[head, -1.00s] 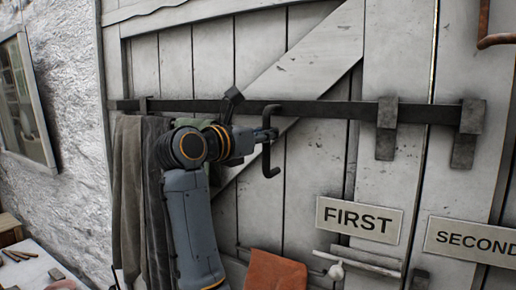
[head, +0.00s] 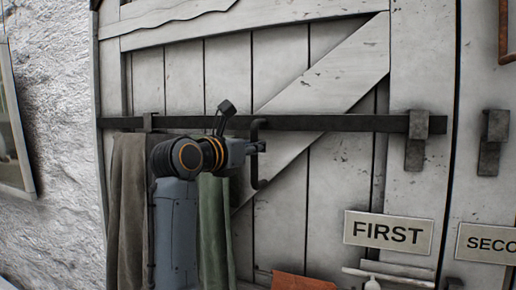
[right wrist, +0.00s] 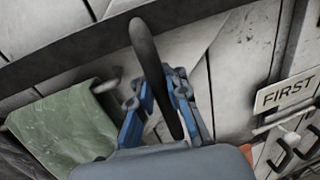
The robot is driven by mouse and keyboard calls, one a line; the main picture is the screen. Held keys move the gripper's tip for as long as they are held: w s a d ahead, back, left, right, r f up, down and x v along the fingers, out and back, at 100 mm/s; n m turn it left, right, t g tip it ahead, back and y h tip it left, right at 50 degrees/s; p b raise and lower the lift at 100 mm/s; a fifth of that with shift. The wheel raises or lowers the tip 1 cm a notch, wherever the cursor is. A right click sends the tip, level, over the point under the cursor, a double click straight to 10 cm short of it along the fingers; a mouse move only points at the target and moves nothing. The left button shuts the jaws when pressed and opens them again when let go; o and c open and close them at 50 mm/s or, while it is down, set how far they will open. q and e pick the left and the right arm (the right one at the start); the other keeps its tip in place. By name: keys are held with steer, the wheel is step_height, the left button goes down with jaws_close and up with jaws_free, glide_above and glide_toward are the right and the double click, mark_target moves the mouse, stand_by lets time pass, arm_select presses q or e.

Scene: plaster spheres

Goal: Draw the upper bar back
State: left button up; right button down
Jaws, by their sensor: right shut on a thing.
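The upper bar (head: 340,123) is a long dark metal bar lying level across the pale plank door. Its right end passes through the first bracket (head: 416,140) and stops a little beyond it, with a gap before the second bracket (head: 493,142). A dark bent handle (head: 257,178) hangs from the bar. My right gripper (head: 258,147) is shut on this handle. In the right wrist view the handle (right wrist: 152,65) stands between the blue fingers of the gripper (right wrist: 163,95). My left gripper is not in view.
A grey-brown cloth (head: 128,200) and a green cloth (head: 216,225) hang below the bar near my right arm. A FIRST sign (head: 388,235) and a partly cut-off SECOND sign (head: 488,243) are at lower right. An orange-brown cloth (head: 300,282) shows at the bottom.

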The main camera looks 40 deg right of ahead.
steer(key=c, duration=1.5)
jaws_free()
steer(key=shift+w+a+f, duration=0.2)
steer(key=shift+a+f, duration=0.05)
steer(key=shift+f, duration=0.1)
steer(key=shift+o, duration=1)
steer(key=shift+w+a+r, duration=0.1)
steer(key=shift+a, duration=0.2)
steer(key=shift+a+r, duration=0.1)
steer(key=shift+r, duration=0.05)
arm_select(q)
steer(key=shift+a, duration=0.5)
arm_select(e)
steer(key=s+a, duration=0.1)
steer(key=a, duration=0.6)
steer(key=shift+s+a, duration=0.2)
steer(key=shift+a, duration=0.1)
